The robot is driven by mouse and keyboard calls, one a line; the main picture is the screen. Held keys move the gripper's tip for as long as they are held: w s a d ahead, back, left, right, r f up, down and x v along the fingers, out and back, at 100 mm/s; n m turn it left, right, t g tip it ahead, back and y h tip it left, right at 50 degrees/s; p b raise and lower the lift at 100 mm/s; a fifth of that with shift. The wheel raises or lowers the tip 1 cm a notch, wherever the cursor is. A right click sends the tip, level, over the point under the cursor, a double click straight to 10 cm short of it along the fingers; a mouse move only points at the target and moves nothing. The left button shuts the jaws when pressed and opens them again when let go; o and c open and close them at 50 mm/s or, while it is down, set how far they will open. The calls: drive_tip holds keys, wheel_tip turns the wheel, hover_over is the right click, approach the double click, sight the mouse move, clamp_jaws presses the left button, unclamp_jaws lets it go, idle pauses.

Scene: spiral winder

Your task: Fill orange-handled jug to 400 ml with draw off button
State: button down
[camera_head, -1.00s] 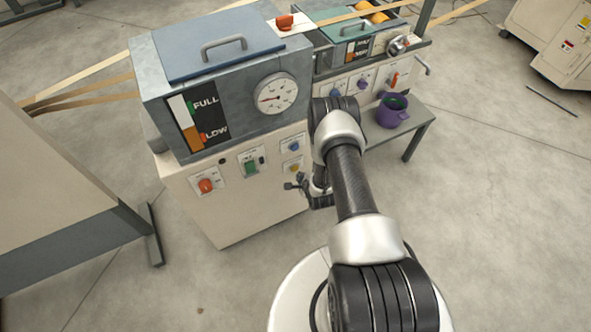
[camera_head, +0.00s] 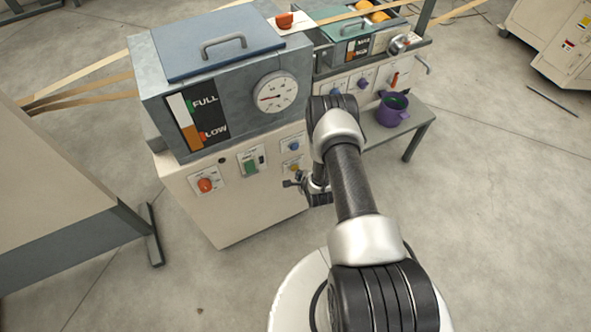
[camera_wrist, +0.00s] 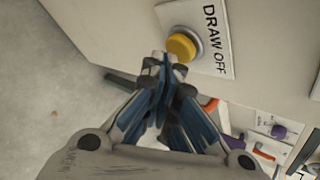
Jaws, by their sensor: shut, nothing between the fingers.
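The yellow draw-off button (camera_wrist: 181,47) sits on the cream machine front beside a white "DRAW OFF" label (camera_wrist: 212,32) in the wrist view. My gripper (camera_wrist: 164,64) is shut and empty, its fingertips right at the button's lower edge; I cannot tell whether they touch it. In the head view, the yellow button (camera_head: 292,168) shows just left of my arm, with my gripper (camera_head: 291,184) close below it. In the wrist view, an orange curved piece (camera_wrist: 211,104) shows behind my right finger; I cannot tell if it is the jug's handle. The jug body and its level are not clearly visible.
A blue button (camera_head: 293,146), green switch (camera_head: 250,167) and red-orange knob (camera_head: 205,185) are on the same panel. The tank has a FULL/LOW level window (camera_head: 187,122) and a dial (camera_head: 275,92). A purple pot (camera_head: 391,112) stands on a grey bench (camera_head: 421,118) to the right.

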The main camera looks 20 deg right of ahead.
drive_tip(key=shift+w+b, duration=0.3)
drive_tip(key=shift+w, duration=0.2)
idle(2.8)
drive_tip(key=shift+s, duration=0.1)
idle(0.4)
drive_tip(key=shift+s, duration=0.8)
drive_tip(key=shift+s+p, duration=0.15)
drive_tip(key=shift+p, duration=0.15)
drive_tip(key=shift+s+p, duration=0.7)
drive_tip(key=shift+s, duration=1.65)
drive_tip(key=shift+d, duration=0.1)
